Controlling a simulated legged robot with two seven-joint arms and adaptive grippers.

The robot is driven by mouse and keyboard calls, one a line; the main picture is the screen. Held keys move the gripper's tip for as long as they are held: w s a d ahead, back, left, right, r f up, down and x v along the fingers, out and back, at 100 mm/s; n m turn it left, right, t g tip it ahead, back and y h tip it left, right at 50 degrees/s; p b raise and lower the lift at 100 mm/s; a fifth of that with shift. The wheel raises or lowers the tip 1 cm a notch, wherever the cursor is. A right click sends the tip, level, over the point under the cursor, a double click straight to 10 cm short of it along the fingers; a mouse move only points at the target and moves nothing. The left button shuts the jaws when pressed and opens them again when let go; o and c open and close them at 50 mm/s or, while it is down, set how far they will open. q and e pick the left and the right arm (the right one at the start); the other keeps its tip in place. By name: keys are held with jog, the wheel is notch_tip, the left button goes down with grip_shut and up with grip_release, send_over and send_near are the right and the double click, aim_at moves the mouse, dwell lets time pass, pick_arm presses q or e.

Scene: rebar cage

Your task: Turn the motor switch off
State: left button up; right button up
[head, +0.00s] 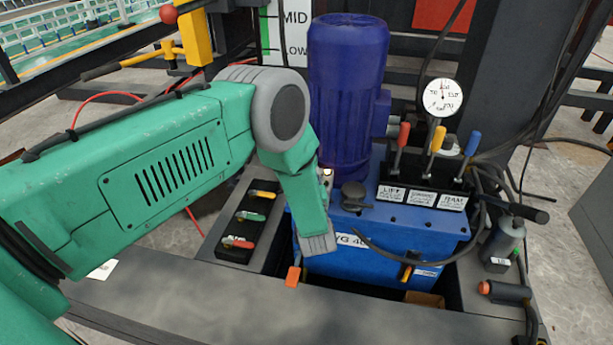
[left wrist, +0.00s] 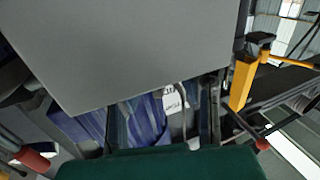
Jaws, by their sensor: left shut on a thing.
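The blue motor (head: 348,85) stands upright on the blue power unit (head: 400,235); it also shows in the left wrist view (left wrist: 140,125). No switch labelled for the motor is readable. A small pale fitting (head: 327,173) shows at the motor's foot, beside my arm. My left gripper (head: 318,243) points down in front of the power unit's left front corner. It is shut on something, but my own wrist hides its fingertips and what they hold. An orange handle (head: 293,275) shows just below and left of it. My right gripper is out of view.
Red, yellow and blue levers (head: 436,139) stand at the unit's right, below a round gauge (head: 440,97). Small yellow, green and red levers (head: 250,217) sit on a black block at the left. A dark beam (head: 250,300) crosses the front. Hoses and a yellow post (head: 196,35) surround the unit.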

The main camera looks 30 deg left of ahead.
pick_arm(q)
jog(key=shift+d+f+n+g+y+b, duration=0.15)
jog(key=shift+n+g+y+b, duration=0.25)
jog(key=shift+n+g+y, duration=0.45)
jog(key=shift+d+f+n+g+y+b, duration=0.1)
jog(key=shift+n+g+y+b, duration=0.4)
jog(key=shift+y, duration=0.45)
jog(key=shift+n+g, duration=0.25)
jog(key=o, duration=1.1)
jog(key=shift+o, duration=0.2)
jog(key=shift+r, duration=0.15)
jog(key=shift+s+d, duration=0.1)
jog(key=shift+d, duration=0.1)
jog(key=v, duration=1.1)
jog(key=shift+d, duration=0.25)
jog(key=shift+s, duration=0.1)
